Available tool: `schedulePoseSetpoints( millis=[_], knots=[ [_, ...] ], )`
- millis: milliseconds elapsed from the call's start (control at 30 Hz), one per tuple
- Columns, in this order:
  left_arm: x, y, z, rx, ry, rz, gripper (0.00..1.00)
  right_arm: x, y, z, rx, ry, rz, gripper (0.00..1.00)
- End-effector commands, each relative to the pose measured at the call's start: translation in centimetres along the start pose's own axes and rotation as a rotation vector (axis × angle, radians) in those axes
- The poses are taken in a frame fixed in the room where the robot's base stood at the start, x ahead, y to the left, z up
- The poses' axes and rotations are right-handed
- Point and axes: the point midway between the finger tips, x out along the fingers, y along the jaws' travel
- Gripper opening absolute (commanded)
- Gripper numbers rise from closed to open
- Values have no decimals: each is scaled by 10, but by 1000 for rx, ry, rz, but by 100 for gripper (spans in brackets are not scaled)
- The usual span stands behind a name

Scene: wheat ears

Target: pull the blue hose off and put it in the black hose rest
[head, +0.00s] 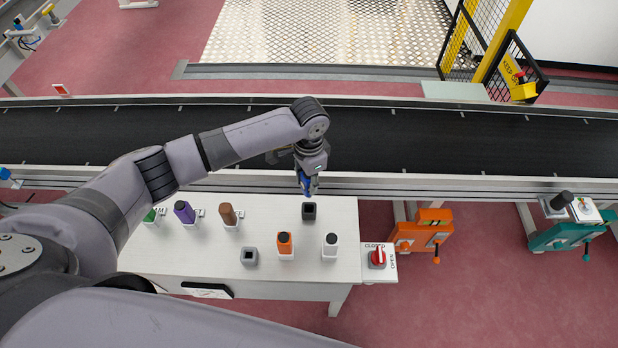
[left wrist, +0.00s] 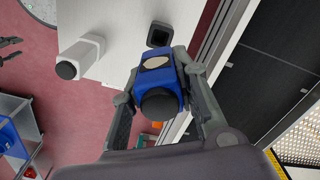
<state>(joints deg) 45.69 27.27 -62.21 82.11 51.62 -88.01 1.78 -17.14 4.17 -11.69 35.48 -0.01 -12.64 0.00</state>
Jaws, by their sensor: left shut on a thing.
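The blue hose (head: 308,187) is between the fingers of my left gripper (head: 308,182), held upright or nearly so at the back of the white table. In the left wrist view the blue hose (left wrist: 150,82), with a black round end and a pale oval on its side, sits between both fingers of my left gripper (left wrist: 155,80). The black hose rest (head: 309,212) is a small square holder with an opening, just below the hose in the head view. The rest (left wrist: 150,41) also shows past the hose in the left wrist view, apart from it. My right gripper is not in view.
The white table (head: 345,215) also bears a grey square holder (head: 249,257), an orange hose (head: 285,242), a white one (head: 330,244), and brown (head: 228,214), purple (head: 184,211) and green ones. A conveyor (head: 430,137) runs behind.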

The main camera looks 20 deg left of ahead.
Motion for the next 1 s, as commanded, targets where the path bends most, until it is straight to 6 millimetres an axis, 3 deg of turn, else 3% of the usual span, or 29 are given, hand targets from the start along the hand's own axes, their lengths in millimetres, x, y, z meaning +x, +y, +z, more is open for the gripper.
schedulePoseSetpoints(
  millis=[33,133,600,1000],
  knots=[
    [-4,0,0,-1,0,1,0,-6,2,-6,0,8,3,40],
    [10,0,0,-1,0,1,0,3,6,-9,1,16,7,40],
    [53,0,0,-1,1,0,0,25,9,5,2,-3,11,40],
    [58,0,0,-1,1,0,0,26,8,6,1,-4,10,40]
  ],
)
